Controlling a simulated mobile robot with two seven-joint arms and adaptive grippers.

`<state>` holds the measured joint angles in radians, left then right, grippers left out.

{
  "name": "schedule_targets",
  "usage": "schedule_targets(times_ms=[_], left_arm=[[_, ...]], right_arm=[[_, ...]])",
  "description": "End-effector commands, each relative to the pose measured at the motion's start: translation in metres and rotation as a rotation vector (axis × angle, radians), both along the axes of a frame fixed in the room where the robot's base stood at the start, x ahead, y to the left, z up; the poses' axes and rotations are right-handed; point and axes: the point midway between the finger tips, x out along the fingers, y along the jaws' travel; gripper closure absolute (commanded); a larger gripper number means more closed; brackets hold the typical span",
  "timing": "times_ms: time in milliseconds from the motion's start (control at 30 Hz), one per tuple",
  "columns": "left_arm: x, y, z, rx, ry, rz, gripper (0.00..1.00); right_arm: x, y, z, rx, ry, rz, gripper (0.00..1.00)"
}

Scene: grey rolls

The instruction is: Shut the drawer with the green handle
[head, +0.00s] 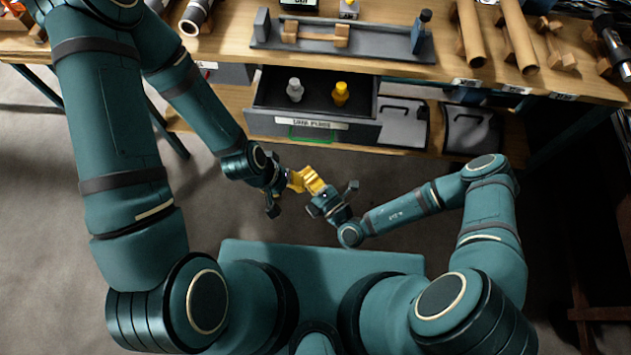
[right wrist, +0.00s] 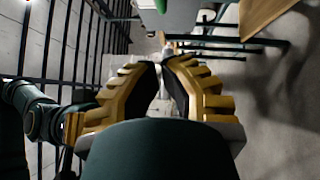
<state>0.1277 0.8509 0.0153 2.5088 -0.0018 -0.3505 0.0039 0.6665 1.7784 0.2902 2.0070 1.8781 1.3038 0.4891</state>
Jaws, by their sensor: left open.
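The dark grey drawer (head: 360,132) under the workbench is pulled out, with its inside showing in the head view. Its green handle (head: 311,135) is on the front, below a white label. A grey piece (head: 295,90) and a yellow piece (head: 340,94) stand inside. My left gripper (head: 296,181) is open, in front of the drawer and apart from the handle. My right gripper (head: 314,181) is close beside it, also in front of the drawer. In the right wrist view its fingers (right wrist: 162,88) are apart with nothing between them.
The wooden workbench top (head: 400,75) overhangs the drawer and carries a grey fixture (head: 345,45) and several wooden rolls. Two dark panels with handles (head: 402,122) are right of the drawer. Bare floor lies between my base and the bench.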

Motion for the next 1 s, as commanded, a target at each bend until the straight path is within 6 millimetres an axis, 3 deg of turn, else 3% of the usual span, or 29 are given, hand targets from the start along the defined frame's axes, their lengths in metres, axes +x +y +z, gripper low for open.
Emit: schedule_targets(times_ms=[233, 500, 1000], left_arm=[[0.001, 0.000, -0.007, 0.000, -0.003, 0.000, 0.59], [0.003, 0.000, -0.013, 0.001, -0.006, 0.001, 0.59], [0.003, 0.000, -0.014, 0.001, -0.007, 0.002, 0.59]], right_arm=[[0.034, 0.034, 0.006, 0.001, -0.003, 0.003, 1.00], [0.066, 0.030, 0.012, -0.001, -0.004, 0.003, 1.00], [0.071, 0.030, 0.013, -0.001, -0.001, 0.003, 1.00]])
